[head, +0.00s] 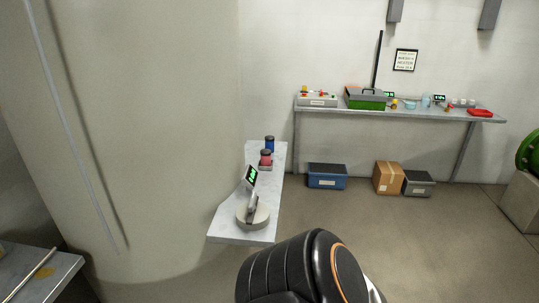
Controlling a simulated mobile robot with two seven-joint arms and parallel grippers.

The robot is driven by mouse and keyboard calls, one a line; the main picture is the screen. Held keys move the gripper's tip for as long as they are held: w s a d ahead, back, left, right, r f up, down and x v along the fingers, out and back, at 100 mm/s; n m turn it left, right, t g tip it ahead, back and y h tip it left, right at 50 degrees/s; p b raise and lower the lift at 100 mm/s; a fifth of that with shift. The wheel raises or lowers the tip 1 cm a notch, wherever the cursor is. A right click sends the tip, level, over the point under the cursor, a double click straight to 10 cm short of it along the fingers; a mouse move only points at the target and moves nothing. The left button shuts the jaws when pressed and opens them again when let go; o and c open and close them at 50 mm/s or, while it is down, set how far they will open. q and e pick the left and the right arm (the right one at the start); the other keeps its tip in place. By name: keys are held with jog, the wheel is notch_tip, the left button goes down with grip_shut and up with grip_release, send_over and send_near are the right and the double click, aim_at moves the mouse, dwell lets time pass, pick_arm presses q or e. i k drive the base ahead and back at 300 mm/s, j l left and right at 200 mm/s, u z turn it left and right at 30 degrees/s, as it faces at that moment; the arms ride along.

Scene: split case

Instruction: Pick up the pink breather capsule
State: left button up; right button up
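The pink breather capsule (265,160) appears to be the small pink-red, dark-topped cylinder standing on a narrow pale shelf (228,227) in the middle of the head view. It stands just in front of a similar blue cylinder (269,144), with a small gap between them. Neither of my grippers is in view. A black, orange-ringed link of one of my arms rises at the bottom centre, well in front of the capsule.
A scale-like device (252,213) with a green display stands on the shelf's near end. A long bench (410,116) at the back wall holds several items. Below it are a blue bin (327,176), a cardboard box (388,178) and a grey bin (418,184). Floor to the right is clear.

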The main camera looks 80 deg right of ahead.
aim_at(265, 154)
jog(key=z, duration=2.55)
jog(key=i+l, duration=0.65)
jog(key=i+l+u, duration=0.65)
jog(key=k+j, duration=0.05)
jog(key=k, duration=0.05)
